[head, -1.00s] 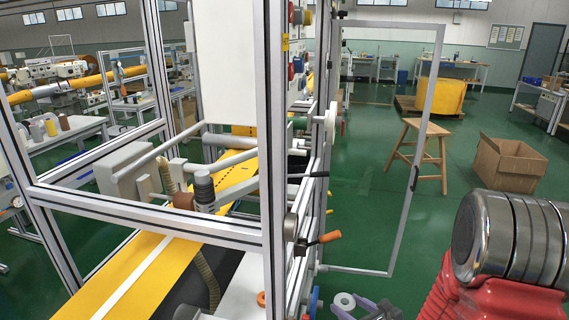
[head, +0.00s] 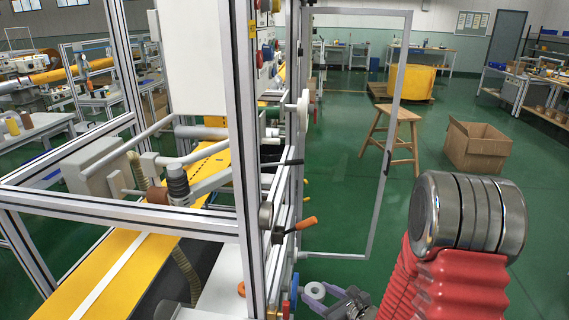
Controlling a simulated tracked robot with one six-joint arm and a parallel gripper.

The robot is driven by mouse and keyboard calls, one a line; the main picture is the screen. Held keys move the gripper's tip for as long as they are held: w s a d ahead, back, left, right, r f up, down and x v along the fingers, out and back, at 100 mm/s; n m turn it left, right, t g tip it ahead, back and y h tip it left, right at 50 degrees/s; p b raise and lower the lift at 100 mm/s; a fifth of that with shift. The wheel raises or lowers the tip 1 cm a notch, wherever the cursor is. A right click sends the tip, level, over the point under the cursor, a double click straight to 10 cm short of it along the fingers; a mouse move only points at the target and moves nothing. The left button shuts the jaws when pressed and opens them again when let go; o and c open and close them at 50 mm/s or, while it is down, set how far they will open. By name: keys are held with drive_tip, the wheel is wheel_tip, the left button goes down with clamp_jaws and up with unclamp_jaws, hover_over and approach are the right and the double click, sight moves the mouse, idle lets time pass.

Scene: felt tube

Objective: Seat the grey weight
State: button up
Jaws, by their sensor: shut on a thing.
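My gripper (head: 330,298) is low in the view, right of the frame's lower corner, and is seen small. It is shut on the grey weight (head: 316,289), a small pale grey ring-shaped piece, held over the green floor. The jaws partly hide the weight. The place where the weight sits cannot be made out. An orange-handled lever (head: 297,225) sticks out from the machine frame (head: 246,150) above and left of my gripper.
Yellow felt (head: 120,265) with a white stripe runs through the machine at left. An open framed door (head: 395,110) stands beyond my gripper. A wooden stool (head: 400,125) and an open cardboard box (head: 478,148) stand on the floor. The green floor (head: 340,190) between is clear.

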drive_tip(key=shift+s+f, duration=0.25)
drive_tip(key=shift+f, duration=0.6)
drive_tip(key=shift+s+f, duration=0.2)
drive_tip(key=shift+f, duration=0.6)
drive_tip(key=shift+s+f, duration=0.25)
drive_tip(key=shift+f, duration=0.6)
